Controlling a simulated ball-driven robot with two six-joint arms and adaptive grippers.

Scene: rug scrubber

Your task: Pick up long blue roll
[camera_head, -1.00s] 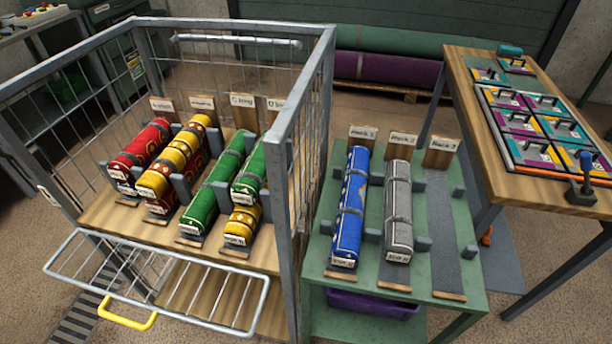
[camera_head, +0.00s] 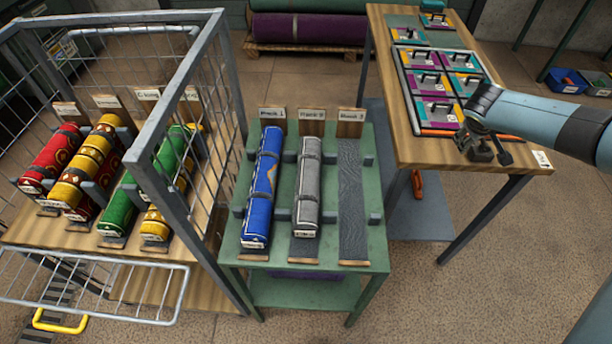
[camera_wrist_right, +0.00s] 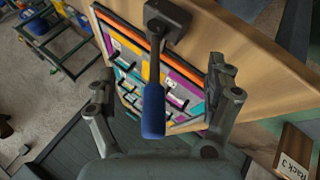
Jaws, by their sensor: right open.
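The long blue roll (camera_head: 262,187) lies in the left slot of the green stand (camera_head: 378,243), under the sign Rack 1. Its near end carries a white label. My right gripper (camera_head: 482,150) is over the near end of the wooden table at the right, well apart from the blue roll. In the right wrist view the right gripper (camera_wrist_right: 160,95) is open, with a blue-handled lever (camera_wrist_right: 153,110) showing between its fingers. The blue roll does not show in that view. My left gripper is not in view.
A grey roll (camera_head: 308,185) lies beside the blue one, and the Rack 3 slot (camera_head: 353,205) is empty. A wire cage (camera_head: 150,170) with red, yellow and green rolls stands close on the left. The wooden table (camera_head: 520,160) carries a board of coloured plates.

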